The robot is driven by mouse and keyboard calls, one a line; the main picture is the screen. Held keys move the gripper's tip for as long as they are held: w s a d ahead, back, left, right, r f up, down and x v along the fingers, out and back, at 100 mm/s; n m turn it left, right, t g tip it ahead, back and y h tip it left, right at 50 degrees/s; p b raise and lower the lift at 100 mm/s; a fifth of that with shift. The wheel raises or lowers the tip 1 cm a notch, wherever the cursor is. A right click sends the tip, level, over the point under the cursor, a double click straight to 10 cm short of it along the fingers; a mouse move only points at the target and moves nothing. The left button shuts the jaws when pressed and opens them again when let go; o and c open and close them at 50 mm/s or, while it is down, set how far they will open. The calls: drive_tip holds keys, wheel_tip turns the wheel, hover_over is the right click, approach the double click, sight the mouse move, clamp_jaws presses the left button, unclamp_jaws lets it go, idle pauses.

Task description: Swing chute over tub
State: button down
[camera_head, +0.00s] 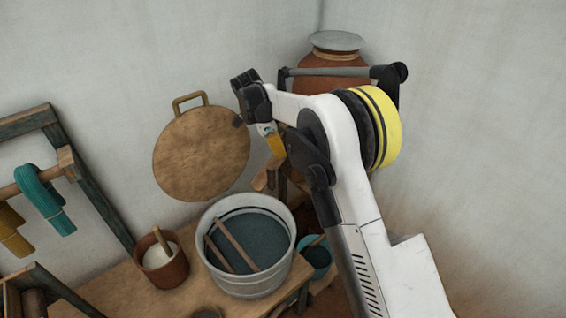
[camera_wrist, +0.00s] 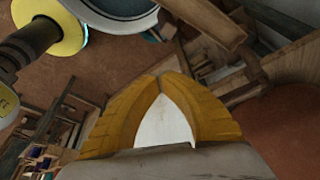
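The pale metal tub (camera_head: 281,272) stands on a wooden bench and holds dark blue-green liquid, with two wooden sticks across it. Its rim seems to show at the top of the wrist view (camera_wrist: 120,22). A short wooden piece (camera_head: 262,180), probably the chute's end, juts out behind the tub's back right rim. It seems to be the wooden trough at the top of the wrist view (camera_wrist: 205,20). My gripper (camera_head: 277,148) is above and behind the tub, close over this piece. Its yellow fingertips meet in the wrist view (camera_wrist: 161,76), with nothing visible between them. My arm hides most of the chute.
A round wooden lid (camera_head: 202,155) is against the wall left of my gripper. A brown pot (camera_head: 165,272) stands left of the tub, a small teal bucket (camera_head: 317,258) right. A large clay jar (camera_head: 330,60) is behind my arm. A rack (camera_head: 90,190) holds teal and yellow yarn.

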drive_tip(key=v, duration=0.2)
drive_tip(key=shift+w+r, duration=0.15)
drive_tip(key=shift+r, duration=0.15)
drive_tip(key=s+d+r+n+t+y+b, duration=0.1)
drive_tip(key=s+d+r+n, duration=0.35)
drive_tip(key=s+r, duration=0.2)
drive_tip(key=s+d+r+n+t+y+b, duration=0.1)
drive_tip(key=s+d+r+n+t, duration=0.15)
drive_tip(key=s+d+r, duration=0.4)
drive_tip(key=s+d+f+n+t+y+b, duration=0.1)
drive_tip(key=s+f+n, duration=0.3)
drive_tip(key=s, duration=0.7)
drive_tip(key=s+d+f+n+t+y+b, duration=0.1)
drive_tip(key=s+d+f+n+t+b, duration=0.1)
drive_tip(key=s, duration=1)
wheel_tip(320, 180, down, 2)
drive_tip(key=d+n, duration=0.1)
drive_tip(key=n, duration=0.2)
drive_tip(key=shift+s+d+f+n, duration=0.25)
drive_tip(key=shift+n, duration=0.05)
